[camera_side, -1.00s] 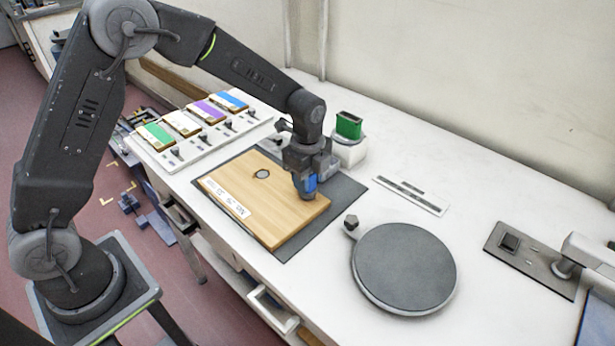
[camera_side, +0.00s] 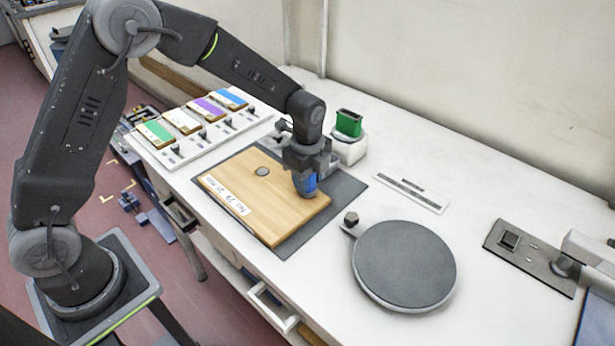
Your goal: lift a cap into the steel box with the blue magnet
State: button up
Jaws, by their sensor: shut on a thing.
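My gripper (camera_side: 307,172) points down over the right part of a wooden board (camera_side: 248,195) and is shut on a blue piece (camera_side: 307,186), which I take to be the blue magnet. The blue piece is at or just above the board; I cannot tell if it touches. A small grey disc (camera_side: 262,171), possibly a cap, lies on the board to the left of my gripper. I cannot make out a steel box for certain. Anything directly under the blue piece is hidden.
The board lies on a dark mat (camera_side: 344,190). A green open-topped box (camera_side: 348,123) in a white holder stands behind my gripper. A round grey plate (camera_side: 405,265) lies at front right. A rack with coloured blocks (camera_side: 190,150) is at back left.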

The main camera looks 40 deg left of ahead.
jog(key=shift+r, duration=0.15)
jog(key=shift+r, duration=1.2)
jog(key=shift+r, duration=0.35)
jog(key=shift+r, duration=0.4)
jog(key=shift+r, duration=0.4)
jog(key=w+a+r, duration=0.2)
jog(key=w+a, duration=0.7)
jog(key=w, duration=0.1)
jog(key=shift+d+f, duration=0.1)
jog(key=shift+f, duration=3.2)
